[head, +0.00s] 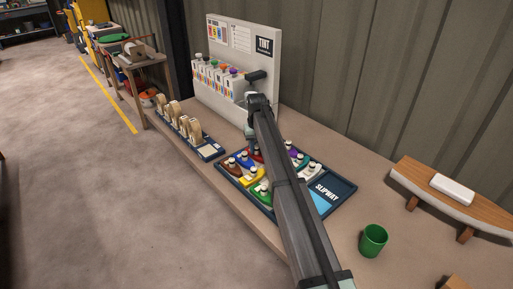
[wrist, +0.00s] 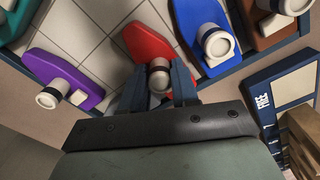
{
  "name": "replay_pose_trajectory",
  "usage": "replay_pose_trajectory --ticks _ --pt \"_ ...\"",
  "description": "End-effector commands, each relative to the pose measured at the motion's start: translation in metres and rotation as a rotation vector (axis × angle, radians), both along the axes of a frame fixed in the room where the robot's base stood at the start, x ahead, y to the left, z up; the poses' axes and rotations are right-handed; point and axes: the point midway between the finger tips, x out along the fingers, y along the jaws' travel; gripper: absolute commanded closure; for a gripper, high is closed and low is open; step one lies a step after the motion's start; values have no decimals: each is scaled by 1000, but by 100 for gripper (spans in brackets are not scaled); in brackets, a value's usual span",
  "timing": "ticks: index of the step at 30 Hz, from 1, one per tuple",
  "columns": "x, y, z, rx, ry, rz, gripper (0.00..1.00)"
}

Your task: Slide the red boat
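The red boat (wrist: 148,42) lies on the pale tiled floor of the dark blue puzzle tray (head: 343,204), seen in the wrist view. A round pale-topped knob (wrist: 158,76) stands on it. My gripper (wrist: 158,86) is over the red boat, with its two dark fingers close against either side of the knob. In the head view my arm hides most of the red boat. A blue boat (wrist: 204,40) lies to its right and a purple boat (wrist: 62,76) to its left in the wrist view. The tray's slipway end is light blue.
Yellow (head: 252,176) and green (head: 262,191) boats crowd the tray. A green cup (head: 373,241) and a wooden hull model (head: 440,192) stand to the right. A tape rack (head: 186,127) and the tint dispenser (head: 238,70) stand to the left and behind.

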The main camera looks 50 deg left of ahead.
Motion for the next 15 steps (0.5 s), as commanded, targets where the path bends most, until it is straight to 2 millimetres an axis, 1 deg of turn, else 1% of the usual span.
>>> replay_pose_trajectory --ticks 1,6,9,15 --pt "0 0 0 0 0 0 76" --pt "0 0 0 0 0 0 92" --pt "0 0 0 0 0 0 100" --pt "0 0 0 0 0 0 100"
